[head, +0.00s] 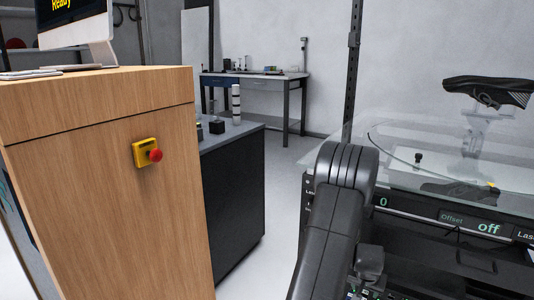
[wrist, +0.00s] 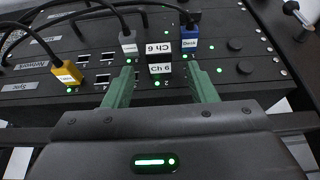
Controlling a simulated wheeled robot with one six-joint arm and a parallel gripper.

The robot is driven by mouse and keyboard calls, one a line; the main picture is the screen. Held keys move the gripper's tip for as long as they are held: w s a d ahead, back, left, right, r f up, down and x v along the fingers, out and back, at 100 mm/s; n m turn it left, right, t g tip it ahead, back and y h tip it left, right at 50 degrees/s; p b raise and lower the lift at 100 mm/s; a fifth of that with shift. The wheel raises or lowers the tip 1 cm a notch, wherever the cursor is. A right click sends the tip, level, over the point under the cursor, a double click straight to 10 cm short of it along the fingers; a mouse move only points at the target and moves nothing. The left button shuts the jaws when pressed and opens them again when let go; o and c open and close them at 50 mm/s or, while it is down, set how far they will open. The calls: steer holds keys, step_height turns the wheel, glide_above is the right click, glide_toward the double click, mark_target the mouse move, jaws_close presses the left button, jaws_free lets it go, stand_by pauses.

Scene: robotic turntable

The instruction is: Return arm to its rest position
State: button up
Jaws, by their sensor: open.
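In the wrist view my gripper (wrist: 161,84) has two green fingers that stand apart. Black plugs or labels reading "Ch 6" (wrist: 160,68) show on the panel between the fingers. I cannot tell whether the fingers touch anything there. In the head view my dark arm (head: 345,180) rises at the lower middle right, in front of the rack equipment. The gripper itself is not visible in the head view.
A black panel (wrist: 90,62) with cabled plugs lies below the gripper: yellow (wrist: 67,75), white (wrist: 128,42) and blue (wrist: 190,40). A glass-covered turntable (head: 445,150) is at right. A wooden cabinet (head: 80,190) with a red stop button (head: 155,155) stands left. Floor shows between.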

steer(key=shift+x, duration=1.2)
steer(key=shift+s+a+r+b, duration=0.15)
steer(key=shift+s+a+b, duration=0.15)
steer(key=shift+s+b, duration=0.1)
